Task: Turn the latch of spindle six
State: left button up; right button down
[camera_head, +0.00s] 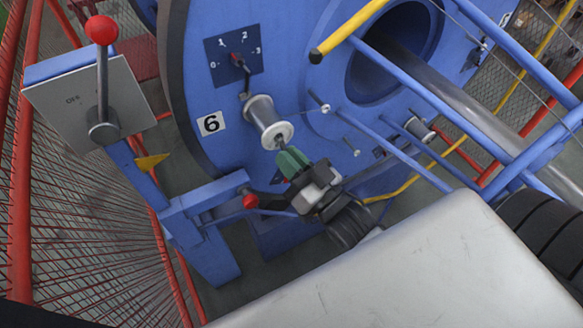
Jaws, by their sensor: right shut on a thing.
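Spindle six carries a grey metal spool (262,117) with a pale end flange. It sticks out from the blue disc (190,70), beside a white plate marked 6 (211,124). My right gripper (288,158), with green fingertips, is at the spindle's outer end, just below and right of the flange. It is shut on the small latch there. The fingers hide most of the latch, so I cannot tell its angle. My left gripper is not in view.
A dial (234,57) with numbers sits above the spool. A red-knobbed lever (102,75) stands on a grey box at left. A blue bracket with a red knob (250,201) is close left of my gripper. Blue rods (400,150) and a yellow bar (350,28) lie right.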

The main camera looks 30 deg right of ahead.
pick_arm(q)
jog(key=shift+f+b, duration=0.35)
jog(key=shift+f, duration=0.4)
pick_arm(e)
jog(key=shift+w+f+t, duration=0.1)
jog(key=shift+f+t, duration=0.05)
jog(key=shift+t, duration=0.35)
jog(key=c, duration=1.2)
grip_release()
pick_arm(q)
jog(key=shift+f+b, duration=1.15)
pick_arm(e)
jog(key=shift+v, duration=5.4)
jog(key=shift+d, duration=0.1)
